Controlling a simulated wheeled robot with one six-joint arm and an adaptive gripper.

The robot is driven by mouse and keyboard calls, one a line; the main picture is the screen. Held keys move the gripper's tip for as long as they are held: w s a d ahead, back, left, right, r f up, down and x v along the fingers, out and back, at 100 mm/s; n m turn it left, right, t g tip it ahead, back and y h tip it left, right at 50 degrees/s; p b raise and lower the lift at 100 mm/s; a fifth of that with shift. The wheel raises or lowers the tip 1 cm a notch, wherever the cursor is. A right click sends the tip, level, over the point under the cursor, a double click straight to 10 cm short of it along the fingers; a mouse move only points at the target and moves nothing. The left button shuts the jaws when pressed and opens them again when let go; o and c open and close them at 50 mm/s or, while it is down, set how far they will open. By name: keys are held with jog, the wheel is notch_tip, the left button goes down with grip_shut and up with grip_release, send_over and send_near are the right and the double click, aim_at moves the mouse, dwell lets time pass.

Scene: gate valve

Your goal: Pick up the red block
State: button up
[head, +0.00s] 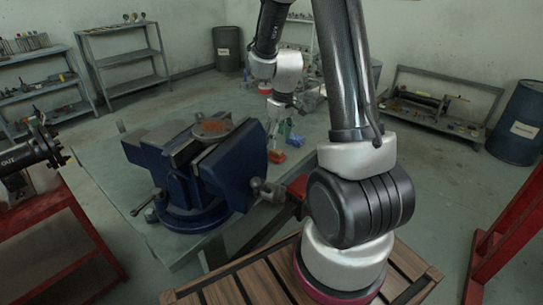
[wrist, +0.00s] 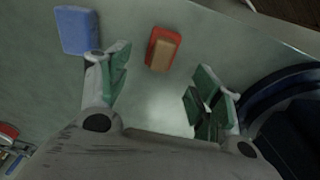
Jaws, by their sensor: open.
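The red block (wrist: 161,48) lies on the green-grey table in the wrist view, with a lighter orange-tan face toward the camera. It also shows in the head view (head: 277,157), just right of the vise. My gripper (wrist: 158,84) is open and empty in the wrist view. The block appears just beyond the fingertips, between the lines of the two fingers, and apart from them. In the head view my gripper (head: 281,127) hangs pointing down above the table, close to the red block. The exact height gap is hard to tell.
A blue block (wrist: 77,30) lies left of the red block, near my left finger in the wrist view. A large blue vise (head: 205,170) stands on the table (head: 115,175), close to my right finger in the wrist view (wrist: 295,112). The table edge runs beyond the blocks.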

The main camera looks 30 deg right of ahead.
aim_at(277, 150)
notch_tip(277, 150, down, 7)
jog(key=shift+w+a+r, duration=0.1)
jog(key=shift+r, duration=0.1)
jog(key=c, duration=1.2)
notch_tip(277, 150, up, 10)
jog(key=shift+r, duration=0.1)
